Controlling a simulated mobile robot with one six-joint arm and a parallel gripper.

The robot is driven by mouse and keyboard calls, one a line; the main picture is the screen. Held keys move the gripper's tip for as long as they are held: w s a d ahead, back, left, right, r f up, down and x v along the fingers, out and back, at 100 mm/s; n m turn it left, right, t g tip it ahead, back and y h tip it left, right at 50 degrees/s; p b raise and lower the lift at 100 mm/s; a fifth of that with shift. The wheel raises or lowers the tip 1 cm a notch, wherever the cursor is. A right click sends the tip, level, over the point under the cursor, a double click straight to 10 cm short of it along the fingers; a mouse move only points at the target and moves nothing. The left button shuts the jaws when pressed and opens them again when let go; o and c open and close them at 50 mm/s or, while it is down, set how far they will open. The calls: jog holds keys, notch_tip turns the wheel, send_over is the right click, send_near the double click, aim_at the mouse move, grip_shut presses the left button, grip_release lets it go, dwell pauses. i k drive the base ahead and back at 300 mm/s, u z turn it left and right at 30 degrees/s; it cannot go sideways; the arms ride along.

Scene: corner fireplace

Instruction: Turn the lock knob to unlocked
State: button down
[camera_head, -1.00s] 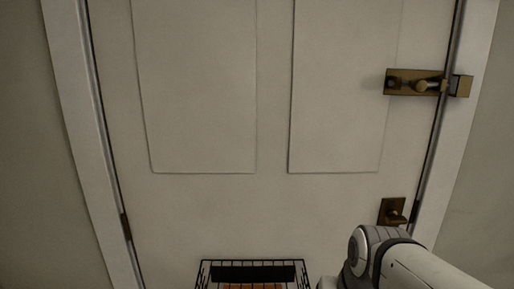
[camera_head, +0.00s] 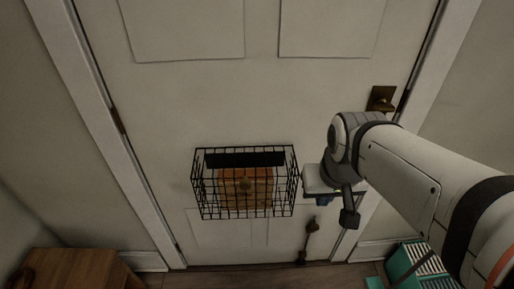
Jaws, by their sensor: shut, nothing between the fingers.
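A bronze plate with a small knob or turn piece (camera_head: 381,98) sits on the right side of the white door (camera_head: 190,100), near its edge. I cannot tell whether it is the task's lock knob or which way it is turned. My arm reaches in from the lower right. My gripper (camera_head: 349,217) is shut and empty, below and left of the bronze plate and apart from it. Its fingers are small and partly hidden by the wrist. The brass slide bolt seen earlier is out of view.
A black wire basket (camera_head: 201,180) with an orange-brown thing in it is on the door, left of my gripper. A dark reddish item (camera_head: 308,240) is low near the door's bottom. A teal crate (camera_head: 405,262) stands lower right, a wooden table (camera_head: 75,266) lower left.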

aim_at(381, 105)
jog(key=z, duration=2.45)
jog(key=k, duration=1.25)
jog(key=u, duration=0.65)
jog(key=i, duration=1)
jog(key=u, duration=0.05)
